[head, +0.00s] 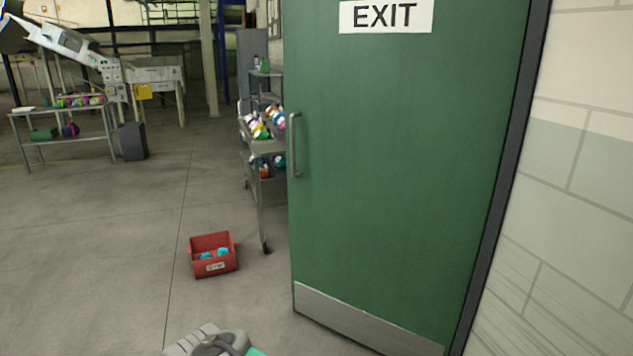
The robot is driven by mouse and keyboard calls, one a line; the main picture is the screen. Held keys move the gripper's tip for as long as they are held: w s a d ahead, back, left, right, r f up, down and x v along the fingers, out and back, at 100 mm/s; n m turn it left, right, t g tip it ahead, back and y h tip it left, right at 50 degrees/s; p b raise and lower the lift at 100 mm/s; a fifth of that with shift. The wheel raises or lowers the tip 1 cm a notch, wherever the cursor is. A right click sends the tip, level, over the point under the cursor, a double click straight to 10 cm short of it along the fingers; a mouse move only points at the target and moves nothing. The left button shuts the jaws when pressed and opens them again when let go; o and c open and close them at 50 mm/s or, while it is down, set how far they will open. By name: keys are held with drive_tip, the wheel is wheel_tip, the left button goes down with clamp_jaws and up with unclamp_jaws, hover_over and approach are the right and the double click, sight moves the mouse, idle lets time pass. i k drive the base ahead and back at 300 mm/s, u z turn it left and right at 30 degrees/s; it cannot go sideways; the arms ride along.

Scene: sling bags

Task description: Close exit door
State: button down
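The green exit door (400,170) stands large at the right of the head view, with a white EXIT sign (386,16) near its top and a metal kick plate (360,318) at its bottom. Its vertical metal handle (294,145) is on its left edge. The door's right edge meets a dark frame (510,170) beside the wall. Its left edge stands free, with the room visible past it, so it looks ajar. A grey and green shape at the bottom edge looks like part of my own body. My gripper cannot be made out.
A red bin (212,258) with blue items sits on the floor left of the door. A metal shelf cart (262,150) with colourful items stands partly behind the door. A table (65,108) and machinery are at the back left.

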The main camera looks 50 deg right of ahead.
sight(398, 113)
drive_tip(key=u, duration=0.1)
drive_tip(key=k, duration=0.55)
drive_tip(key=z, duration=1.25)
drive_tip(key=i, duration=1.95)
drive_tip(key=u, duration=0.95)
drive_tip(key=i, duration=0.75)
drive_tip(key=u, duration=0.7)
